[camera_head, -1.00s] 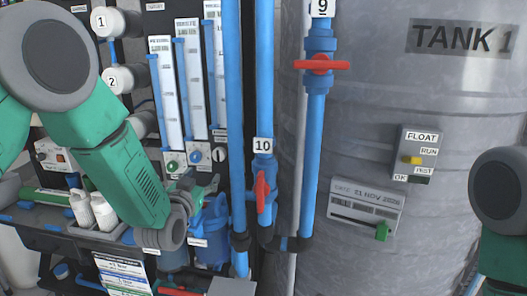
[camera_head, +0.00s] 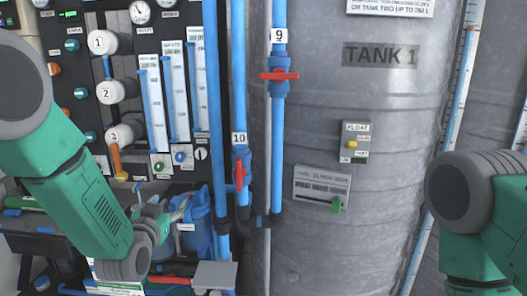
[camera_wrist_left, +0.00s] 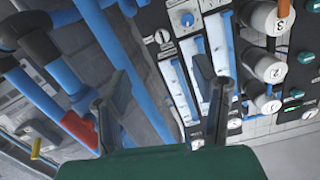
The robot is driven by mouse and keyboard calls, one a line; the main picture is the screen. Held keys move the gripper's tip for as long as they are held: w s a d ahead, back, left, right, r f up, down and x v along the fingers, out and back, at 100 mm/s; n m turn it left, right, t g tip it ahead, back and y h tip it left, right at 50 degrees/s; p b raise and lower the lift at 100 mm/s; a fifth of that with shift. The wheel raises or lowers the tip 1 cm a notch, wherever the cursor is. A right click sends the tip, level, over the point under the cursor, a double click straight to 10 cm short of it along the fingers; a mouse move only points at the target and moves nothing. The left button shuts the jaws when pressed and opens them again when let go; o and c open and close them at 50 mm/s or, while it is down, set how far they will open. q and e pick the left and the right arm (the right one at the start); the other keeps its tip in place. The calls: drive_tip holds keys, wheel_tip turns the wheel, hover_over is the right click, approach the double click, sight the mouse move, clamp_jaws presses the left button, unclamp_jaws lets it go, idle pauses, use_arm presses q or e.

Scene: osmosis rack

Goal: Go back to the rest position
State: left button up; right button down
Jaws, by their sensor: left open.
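My left arm comes in from the left of the head view, with its green and grey links in front of the rack. My left gripper (camera_head: 172,212) is small there, beside the blue filter housing (camera_head: 198,222); whether they touch cannot be told. In the left wrist view the two dark fingers of the left gripper (camera_wrist_left: 162,98) stand wide apart with nothing between them. Part of my right arm shows at the right edge of the head view, but its gripper is out of sight.
Blue pipes carry red-handled valves 9 (camera_head: 280,76) and 10 (camera_head: 239,175). The large grey tank (camera_head: 385,115) stands right of them. The panel (camera_head: 72,60) with numbered white caps and flow gauges (camera_head: 175,95) is at left. A grey box (camera_head: 214,275) sits low in front.

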use_arm(q)
drive_tip(key=s+a+f+g, duration=0.1)
drive_tip(key=s+f+g, duration=0.3)
drive_tip(key=s+f, duration=0.55)
drive_tip(key=s+f+g, duration=0.4)
drive_tip(key=s+f, duration=0.3)
drive_tip(key=f, duration=0.5)
drive_tip(key=s+a+f+g, duration=0.1)
drive_tip(key=s+f+g, duration=0.1)
drive_tip(key=s, duration=0.7)
drive_tip(key=s+a+f+n+g, duration=0.1)
drive_tip(key=s+f+g, duration=0.2)
drive_tip(key=s, duration=0.6)
drive_tip(key=s+a+f+g, duration=0.1)
drive_tip(key=s+f+g, duration=0.2)
drive_tip(key=s, duration=0.7)
drive_tip(key=shift+f+n+g+y, duration=0.15)
drive_tip(key=shift+n+g+y, duration=0.15)
